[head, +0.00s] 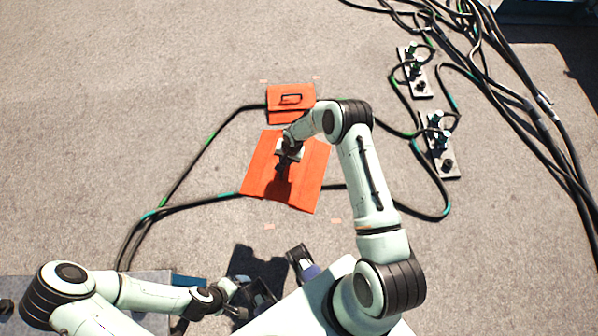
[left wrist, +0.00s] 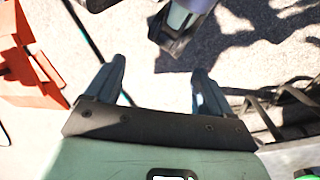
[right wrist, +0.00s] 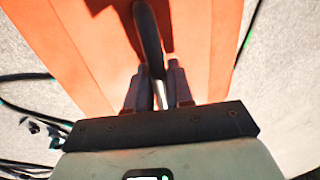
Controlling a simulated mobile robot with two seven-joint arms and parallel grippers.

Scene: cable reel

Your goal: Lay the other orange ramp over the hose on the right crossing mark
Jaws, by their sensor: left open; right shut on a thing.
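One orange ramp (head: 275,103) with a dark handle lies across the far stretch of hose. The other orange ramp (head: 307,180) is nearer and looks larger, seemingly raised; its height is hard to tell. My right gripper (head: 287,158) is shut on its dark handle (right wrist: 147,35), seen close in the right wrist view. The near hose (head: 205,203) goes under this ramp's outline from the left and shows again on its right. Small pale orange marks (head: 269,226) (head: 336,220) lie just before it. My left gripper (left wrist: 158,88) is open and empty, low in the head view.
Two connector plates (head: 415,75) (head: 441,145) with cables stand at the right. A thick bundle of dark cables (head: 510,100) runs along the far right. Grey floor (head: 130,100) at the left is clear outside the hose loop.

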